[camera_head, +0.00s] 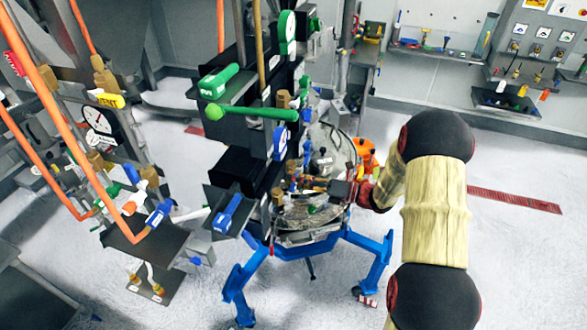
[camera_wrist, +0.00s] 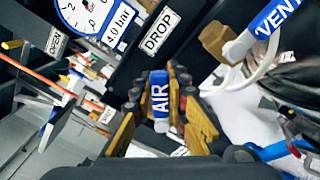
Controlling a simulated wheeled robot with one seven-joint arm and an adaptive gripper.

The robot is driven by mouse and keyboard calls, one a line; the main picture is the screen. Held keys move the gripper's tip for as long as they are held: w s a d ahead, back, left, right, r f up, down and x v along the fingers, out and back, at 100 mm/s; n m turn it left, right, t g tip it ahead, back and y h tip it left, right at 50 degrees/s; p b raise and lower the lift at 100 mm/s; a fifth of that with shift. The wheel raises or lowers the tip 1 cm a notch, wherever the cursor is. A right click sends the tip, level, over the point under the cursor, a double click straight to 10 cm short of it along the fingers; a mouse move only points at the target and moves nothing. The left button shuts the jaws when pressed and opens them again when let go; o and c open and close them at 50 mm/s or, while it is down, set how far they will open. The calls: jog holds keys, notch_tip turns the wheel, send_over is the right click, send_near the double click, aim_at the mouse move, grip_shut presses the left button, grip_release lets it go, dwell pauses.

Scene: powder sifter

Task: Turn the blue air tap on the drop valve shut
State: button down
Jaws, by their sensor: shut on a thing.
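The blue air tap (camera_wrist: 160,90), lettered AIR, is in the middle of the wrist view, its lever pointing toward the camera. My gripper (camera_wrist: 160,108) has its gold-and-black fingers on both sides of the lever and is shut on it. A DROP label (camera_wrist: 161,31) is on the dark panel just above the tap. In the head view my gripper (camera_head: 308,185) reaches in from the right, low against the dark valve column. The fingers largely hide the tap there, and its exact angle cannot be told.
A blue VENT lever (camera_wrist: 271,20) and a pale hose are close by on the right in the wrist view. A pressure dial (camera_wrist: 88,14) is at upper left. In the head view, a green lever (camera_head: 250,113) juts out above my gripper and a blue stand (camera_head: 245,275) is below.

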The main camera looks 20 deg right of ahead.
jog(key=shift+w+d+f+m+p, duration=0.2)
jog(key=shift+f+m+p, duration=0.65)
jog(key=shift+m, duration=0.5)
jog(key=shift+w+d+f+m+p, duration=0.15)
jog(key=shift+f+m+p, duration=0.4)
jog(key=shift+m+p, duration=0.65)
jog(key=shift+w+d+f+m+p, duration=0.1)
jog(key=shift+w+f+m+p, duration=0.15)
jog(key=shift+f+m+p, duration=0.9)
jog(key=shift+r+m, duration=0.35)
jog(key=shift+m, duration=0.05)
jog(key=c, duration=1.8)
grip_release()
jog(key=shift+o, duration=0.4)
jog(key=v, duration=1.2)
